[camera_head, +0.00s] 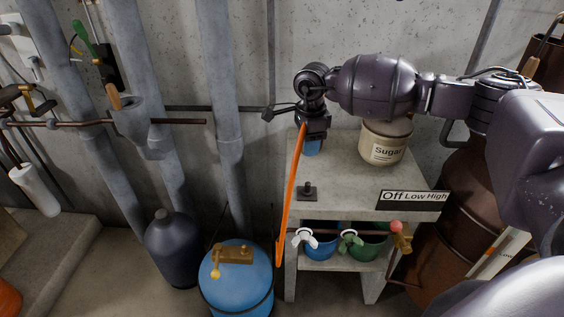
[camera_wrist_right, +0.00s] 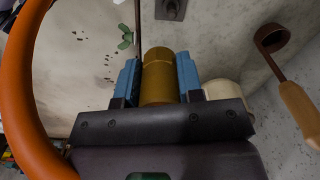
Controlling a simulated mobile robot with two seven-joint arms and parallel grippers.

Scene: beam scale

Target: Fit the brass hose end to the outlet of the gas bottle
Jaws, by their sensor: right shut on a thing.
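The brass hose end (camera_wrist_right: 157,76) is a short brass cylinder between the two blue finger pads of my right gripper (camera_wrist_right: 158,85) in the wrist view. In the head view my right gripper (camera_head: 312,147) is over the concrete stand and hides the brass end. The orange hose (camera_head: 290,195) hangs from it down the stand's left side; it also curves along the left of the wrist view (camera_wrist_right: 40,110). The blue gas bottle (camera_head: 236,285) stands on the floor left of the stand, with a brass valve (camera_head: 234,254) on top. The hose end is well apart from the valve. My left gripper is not in view.
The concrete stand (camera_head: 345,190) carries a sugar jar (camera_head: 385,143), with blue and green containers (camera_head: 367,248) below. A dark bottle (camera_head: 172,250) stands left of the gas bottle. Grey vertical pipes (camera_head: 220,100) run behind. A brown barrel (camera_head: 460,215) is at right.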

